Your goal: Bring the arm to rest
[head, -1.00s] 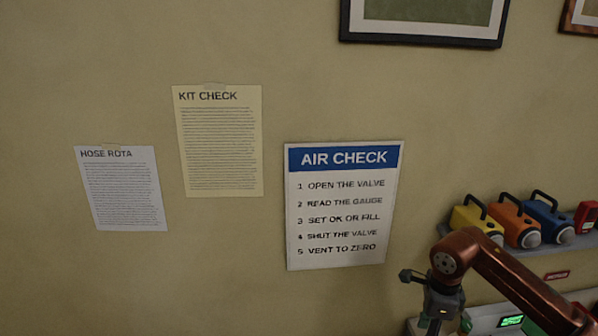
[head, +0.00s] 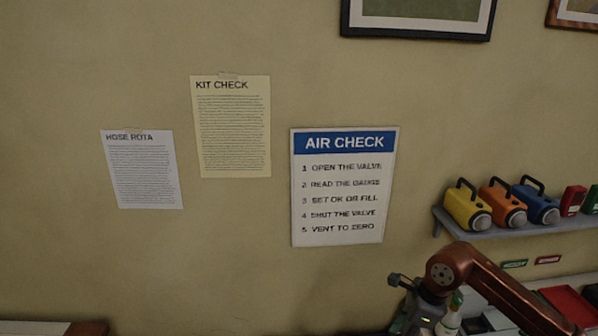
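One copper-coloured arm of mine (head: 485,283) shows at the lower right. It comes in from the right and bends down at its elbow. Its dark wrist part (head: 425,305) hangs below the elbow and runs out of the bottom of the picture. The fingertips are not visible. My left gripper is not in the picture.
A wall shelf (head: 480,232) at the right holds a yellow lamp (head: 466,207), an orange lamp (head: 502,206) and a blue lamp (head: 536,205). The AIR CHECK sign (head: 343,190) hangs on the wall. A whitish bottle (head: 449,318) stands behind my arm. A red item (head: 570,303) lies right.

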